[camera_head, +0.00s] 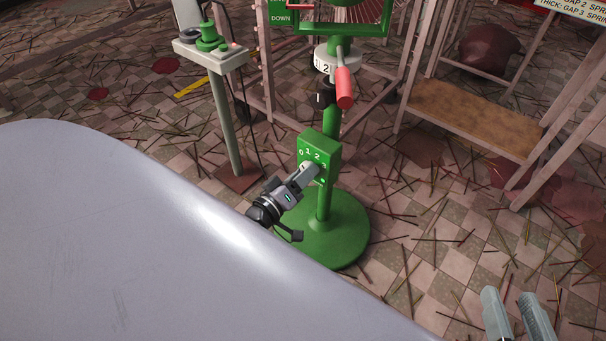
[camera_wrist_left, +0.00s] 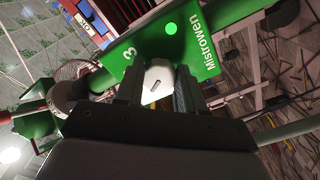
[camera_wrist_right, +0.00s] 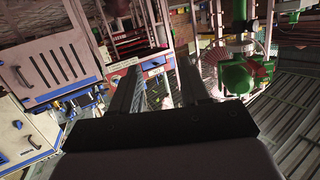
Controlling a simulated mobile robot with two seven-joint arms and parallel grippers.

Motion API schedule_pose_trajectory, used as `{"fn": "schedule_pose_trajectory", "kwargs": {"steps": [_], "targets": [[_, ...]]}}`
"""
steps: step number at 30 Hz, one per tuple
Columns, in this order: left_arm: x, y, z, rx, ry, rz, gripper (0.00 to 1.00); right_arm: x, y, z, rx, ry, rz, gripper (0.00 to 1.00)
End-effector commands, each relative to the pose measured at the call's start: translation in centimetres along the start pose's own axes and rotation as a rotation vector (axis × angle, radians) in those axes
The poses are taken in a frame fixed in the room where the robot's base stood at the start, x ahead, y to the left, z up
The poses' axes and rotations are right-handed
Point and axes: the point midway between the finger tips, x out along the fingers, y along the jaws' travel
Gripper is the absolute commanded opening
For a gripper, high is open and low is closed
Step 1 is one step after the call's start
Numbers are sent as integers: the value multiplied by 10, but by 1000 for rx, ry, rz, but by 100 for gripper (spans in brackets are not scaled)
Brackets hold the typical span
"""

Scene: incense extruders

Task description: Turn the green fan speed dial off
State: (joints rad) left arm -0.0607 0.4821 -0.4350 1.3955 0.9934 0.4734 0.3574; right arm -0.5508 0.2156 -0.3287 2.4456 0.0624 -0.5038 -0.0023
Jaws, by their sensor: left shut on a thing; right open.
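The green fan's control box (camera_head: 319,150) is on the fan's post and carries the numbers 0, 1, 2 and 3. My left gripper (camera_head: 309,172) is at the front of this box, shut on the dial. In the left wrist view the white dial (camera_wrist_left: 158,80) sits between the two fingers, with a short dark mark on its face. A bright green light (camera_wrist_left: 171,28) shows on the box beside it. The number the dial points to cannot be told. My right gripper (camera_head: 516,312) is open and empty at the lower right, over the floor.
The fan's round green base (camera_head: 345,235) stands on a tiled floor strewn with thin sticks. A red-tipped handle (camera_head: 344,88) juts out above the box. A large smooth grey surface (camera_head: 120,230) fills the lower left. A wooden-framed rack (camera_head: 470,115) stands at the right.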

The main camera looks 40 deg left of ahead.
Motion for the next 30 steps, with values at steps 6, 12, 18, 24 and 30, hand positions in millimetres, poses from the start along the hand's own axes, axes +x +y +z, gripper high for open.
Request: {"fn": "schedule_pose_trajectory", "kwargs": {"steps": [6,12,18,24,30], "targets": [[-1,0,1,-195,-1,-1,8,0,1,-2,-8,16,4,46],[-1,1,1,-344,-1,-1,8,-2,1,-4,-18,24,7,46],[-1,1,1,-448,-2,-2,8,-4,2,-5,-27,28,7,46],[-1,2,1,-504,-2,-2,8,-4,2,-5,-29,27,9,46],[-1,2,0,-523,-2,-2,8,-4,2,-4,-29,26,9,46]]}}
